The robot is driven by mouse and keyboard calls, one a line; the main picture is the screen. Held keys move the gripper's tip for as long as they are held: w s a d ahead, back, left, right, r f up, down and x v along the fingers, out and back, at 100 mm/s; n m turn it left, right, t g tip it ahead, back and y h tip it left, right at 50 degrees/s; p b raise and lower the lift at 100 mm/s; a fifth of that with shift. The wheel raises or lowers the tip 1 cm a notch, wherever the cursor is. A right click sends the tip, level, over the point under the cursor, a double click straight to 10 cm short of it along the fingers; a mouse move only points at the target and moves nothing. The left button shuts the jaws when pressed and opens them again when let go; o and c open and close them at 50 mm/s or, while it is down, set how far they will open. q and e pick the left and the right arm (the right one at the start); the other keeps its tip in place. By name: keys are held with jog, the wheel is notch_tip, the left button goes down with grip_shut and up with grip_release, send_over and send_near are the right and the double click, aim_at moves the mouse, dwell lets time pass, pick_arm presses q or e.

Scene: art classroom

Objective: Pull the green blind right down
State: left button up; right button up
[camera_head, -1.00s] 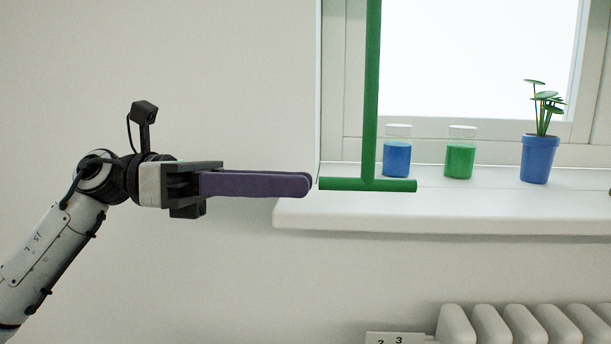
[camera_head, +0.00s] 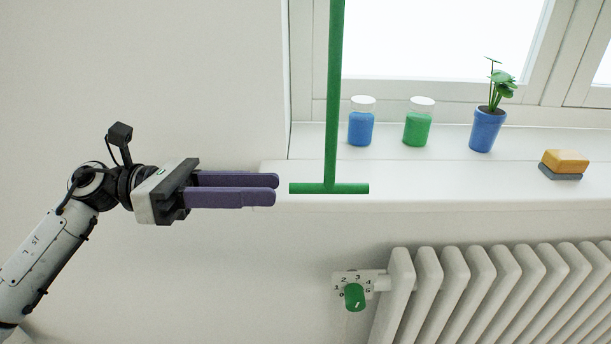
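A green T-shaped pull handle (camera_head: 333,110) hangs upright in front of the window, its crossbar (camera_head: 329,188) level near the sill's front edge. The green blind's own fabric is not in view; the top of the rod runs out of the picture. My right gripper is not in view.
On the white sill (camera_head: 405,175) stand a blue jar (camera_head: 361,127), a green jar (camera_head: 417,128), a blue plant pot (camera_head: 487,130) and a sponge (camera_head: 564,163). Below are a radiator (camera_head: 480,290) and its green-knobbed valve (camera_head: 355,297). The wall at left is clear.

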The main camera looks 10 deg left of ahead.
aim_at(323, 189)
pick_arm(q)
jog(key=p+x, duration=0.1)
jog(key=x, duration=0.6)
jog(key=shift+d, duration=0.2)
grip_shut()
